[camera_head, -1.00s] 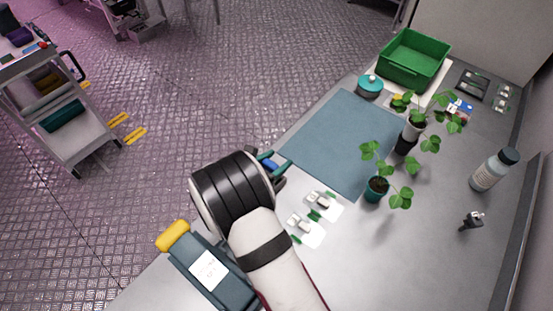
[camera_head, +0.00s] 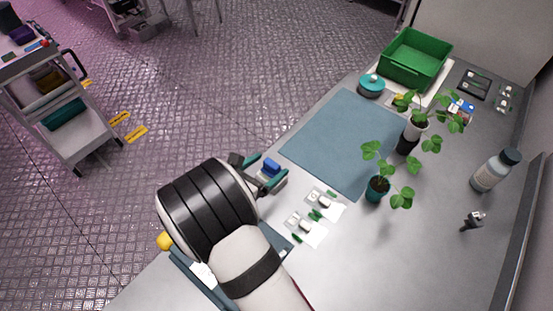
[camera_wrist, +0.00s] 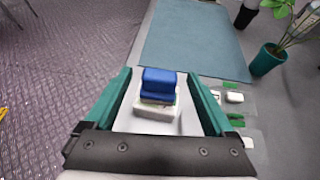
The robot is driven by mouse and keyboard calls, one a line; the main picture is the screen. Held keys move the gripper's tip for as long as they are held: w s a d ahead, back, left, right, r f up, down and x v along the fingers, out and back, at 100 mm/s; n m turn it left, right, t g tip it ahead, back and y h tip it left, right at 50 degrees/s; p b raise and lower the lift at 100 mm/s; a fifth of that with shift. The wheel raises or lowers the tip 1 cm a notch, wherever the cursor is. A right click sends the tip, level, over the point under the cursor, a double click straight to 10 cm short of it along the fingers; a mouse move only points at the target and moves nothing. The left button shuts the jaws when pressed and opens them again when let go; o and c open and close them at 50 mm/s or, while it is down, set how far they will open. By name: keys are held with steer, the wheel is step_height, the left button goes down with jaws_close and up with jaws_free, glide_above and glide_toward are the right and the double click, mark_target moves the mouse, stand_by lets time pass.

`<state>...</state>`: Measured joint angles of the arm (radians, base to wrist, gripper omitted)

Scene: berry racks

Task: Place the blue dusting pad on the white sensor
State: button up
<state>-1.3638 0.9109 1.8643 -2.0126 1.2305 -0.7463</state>
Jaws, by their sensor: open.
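The blue dusting pad (camera_wrist: 158,84) sits on top of a small white sensor (camera_wrist: 155,110) on a white card, between my fingers in the wrist view. In the head view the blue pad (camera_head: 272,167) is at the table's left edge, just beyond my gripper (camera_head: 259,171). My gripper (camera_wrist: 160,80) is open, its two green fingers standing apart on either side of the pad with gaps to it. The pad looks level on the sensor. Part of the card under the sensor is hidden by my gripper.
Two more white cards with small white blocks (camera_head: 322,200) (camera_head: 304,225) lie to the right. A blue-grey mat (camera_head: 345,140) lies beyond. Potted plants (camera_head: 378,188), a bottle (camera_head: 494,170) and a green crate (camera_head: 415,60) stand farther right and back.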

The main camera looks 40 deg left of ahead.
steer(key=a+v, duration=0.1)
steer(key=v, duration=0.6)
steer(key=w+d+r+m+g+h, duration=0.25)
steer(key=d+m, duration=0.35)
steer(key=d, duration=0.3)
steer(key=w+d+r+m+g+h, duration=0.25)
steer(key=d+m, duration=0.35)
steer(key=d, duration=0.3)
steer(key=w+d+r+m+g+h, duration=0.25)
steer(key=d+m, duration=0.35)
steer(key=d, duration=0.3)
steer(key=s+d+r+m+g, duration=0.2)
steer(key=s+d+m+g, duration=0.2)
steer(key=s+d+m, duration=0.35)
steer(key=s+d+r+m+g+y, duration=0.1)
steer(key=s+m+y, duration=0.7)
steer(key=m, duration=0.9)
steer(key=shift+s+d+r, duration=0.35)
steer(key=shift+s+r, duration=0.15)
steer(key=shift+r, duration=0.05)
steer(key=shift+g, duration=0.25)
